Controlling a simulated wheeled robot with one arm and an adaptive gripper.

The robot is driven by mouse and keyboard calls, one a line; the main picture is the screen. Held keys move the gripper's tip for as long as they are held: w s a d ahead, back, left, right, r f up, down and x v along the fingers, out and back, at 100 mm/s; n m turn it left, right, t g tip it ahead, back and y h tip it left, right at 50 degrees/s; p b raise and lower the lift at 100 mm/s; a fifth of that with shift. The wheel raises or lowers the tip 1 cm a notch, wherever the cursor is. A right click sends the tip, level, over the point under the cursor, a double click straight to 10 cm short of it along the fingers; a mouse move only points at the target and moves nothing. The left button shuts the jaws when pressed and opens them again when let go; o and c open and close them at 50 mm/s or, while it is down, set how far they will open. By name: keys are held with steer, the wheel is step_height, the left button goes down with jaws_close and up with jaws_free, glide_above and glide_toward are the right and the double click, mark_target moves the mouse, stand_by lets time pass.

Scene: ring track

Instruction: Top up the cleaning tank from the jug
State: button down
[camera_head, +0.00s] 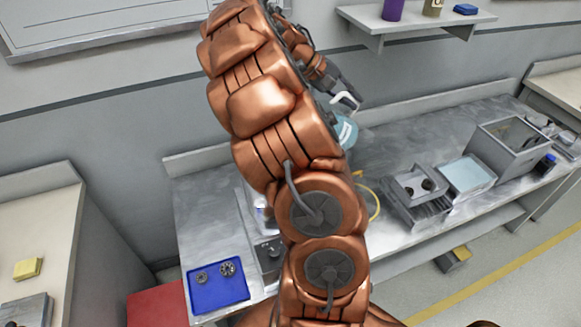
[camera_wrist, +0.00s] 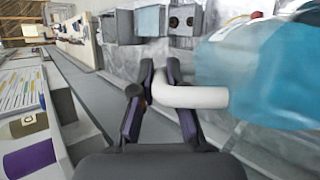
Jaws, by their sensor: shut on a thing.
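My gripper (camera_wrist: 158,75) is shut on the white handle (camera_wrist: 195,97) of a translucent blue jug (camera_wrist: 275,75). In the head view the jug (camera_head: 347,132) shows only in part behind my arm, held above the bench, with the handle (camera_head: 345,99) above it. I cannot tell its exact tilt or its liquid level. A light casing (camera_head: 244,212) with a dark control box (camera_head: 271,254) stands on the bench, mostly hidden behind my arm. It may be the cleaning tank, but I cannot tell for sure.
A blue mat (camera_head: 217,285) with two small gear-like parts lies at the bench's left end. At right stand a grey unit with two dark holes (camera_head: 417,193), a pale-blue-topped tray (camera_head: 466,175) and a grey box (camera_head: 509,150). A wall shelf (camera_head: 415,22) hangs above.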

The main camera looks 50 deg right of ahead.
steer(key=shift+w+a+r+h+b, duration=0.1)
steer(key=shift+a+r+h+b, duration=0.15)
steer(key=shift+h+b, duration=0.2)
stand_by(1.6)
steer(key=shift+d+y+p, duration=0.15)
steer(key=shift+y+p, duration=0.1)
steer(key=shift+p, duration=0.3)
steer(key=shift+d+f, duration=0.1)
steer(key=shift+d, duration=0.1)
steer(key=shift+s+d+f+t+y, duration=0.3)
steer(key=shift+s+d+f+y, duration=0.05)
steer(key=shift+y, duration=0.25)
steer(key=shift+s+d+f+t+y, duration=0.2)
steer(key=shift+d+t+y, duration=0.1)
steer(key=shift+d+y, duration=0.1)
